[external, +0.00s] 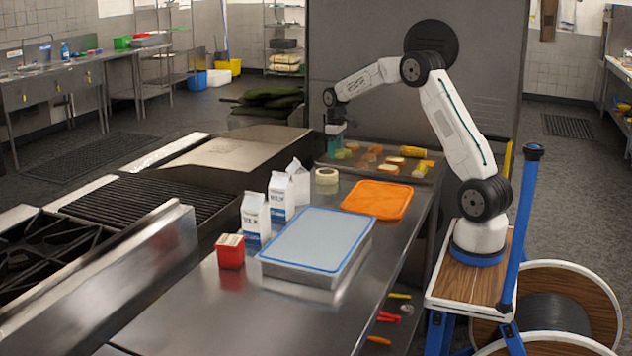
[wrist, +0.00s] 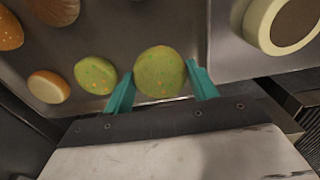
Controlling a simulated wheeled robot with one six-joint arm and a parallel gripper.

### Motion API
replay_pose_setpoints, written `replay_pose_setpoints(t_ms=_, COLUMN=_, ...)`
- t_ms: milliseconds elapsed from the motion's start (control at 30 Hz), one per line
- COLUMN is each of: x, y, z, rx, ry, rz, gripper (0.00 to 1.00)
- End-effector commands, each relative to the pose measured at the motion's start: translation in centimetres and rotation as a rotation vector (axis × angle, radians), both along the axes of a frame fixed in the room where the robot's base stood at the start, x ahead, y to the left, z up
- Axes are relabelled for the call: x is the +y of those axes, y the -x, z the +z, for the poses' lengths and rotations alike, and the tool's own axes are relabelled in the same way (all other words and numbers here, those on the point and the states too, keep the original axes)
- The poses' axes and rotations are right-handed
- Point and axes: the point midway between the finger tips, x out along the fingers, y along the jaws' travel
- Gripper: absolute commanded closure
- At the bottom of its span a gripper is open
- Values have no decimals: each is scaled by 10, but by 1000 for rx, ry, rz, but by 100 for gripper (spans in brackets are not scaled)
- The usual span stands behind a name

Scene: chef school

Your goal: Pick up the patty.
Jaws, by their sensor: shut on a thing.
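A round green speckled patty (wrist: 160,73) sits between the two teal fingers of my gripper (wrist: 160,88) in the wrist view, and the fingers are shut on it. In the external view my gripper (external: 334,147) points down at the near-left part of a dark metal tray (external: 385,180). A second green patty (wrist: 95,75) lies just left of the gripper in the wrist view. Whether the held patty touches the tray is unclear.
Orange-brown bun pieces (wrist: 48,86) lie on the tray to the left. Milk cartons (external: 281,197), an orange board (external: 377,199) and a lidded container (external: 318,242) occupy the counter.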

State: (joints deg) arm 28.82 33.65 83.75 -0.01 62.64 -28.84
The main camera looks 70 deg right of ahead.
Motion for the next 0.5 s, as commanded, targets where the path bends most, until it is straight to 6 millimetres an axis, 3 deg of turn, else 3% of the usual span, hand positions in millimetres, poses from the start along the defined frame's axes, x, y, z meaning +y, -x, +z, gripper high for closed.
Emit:
replay_pose_setpoints(t_ms=167, x=11, y=27, z=7, rx=-1, ry=0, rz=0, gripper=66)
replay_pose_setpoints(t_ms=500, x=44, y=102, z=15, rx=-1, ry=0, rz=0, gripper=66)
